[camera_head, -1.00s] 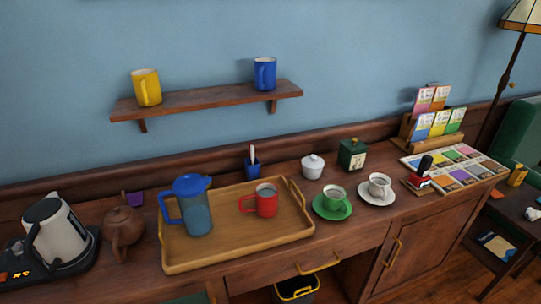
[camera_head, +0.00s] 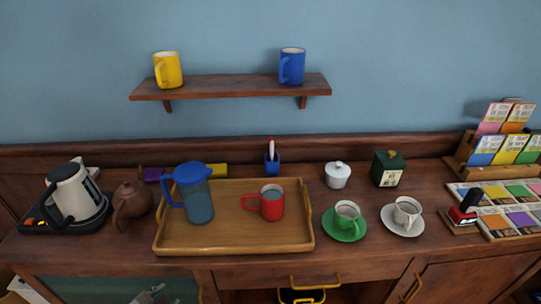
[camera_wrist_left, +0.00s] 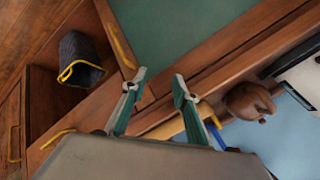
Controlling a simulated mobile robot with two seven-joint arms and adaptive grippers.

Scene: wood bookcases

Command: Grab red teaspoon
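A small blue holder (camera_head: 272,165) stands at the back of the sideboard, behind the tray. Thin red and white handles (camera_head: 271,148) stick up out of it; one may be the red teaspoon, but they are too small to be sure. My left gripper (camera_wrist_left: 159,78) shows in the left wrist view with its two fingers spread and nothing between them. It is low, in front of the sideboard, away from the holder. A small grey shape at the head view's bottom left may be part of it. My right gripper is in neither view.
A wooden tray (camera_head: 235,240) carries a blue pitcher (camera_head: 199,205) and a red mug (camera_head: 272,205) in front of the holder. A brown teapot (camera_head: 133,199) and kettle (camera_head: 72,192) stand left. A white sugar bowl (camera_head: 338,177) and green cup (camera_head: 346,217) are right. A shelf (camera_head: 230,87) hangs above.

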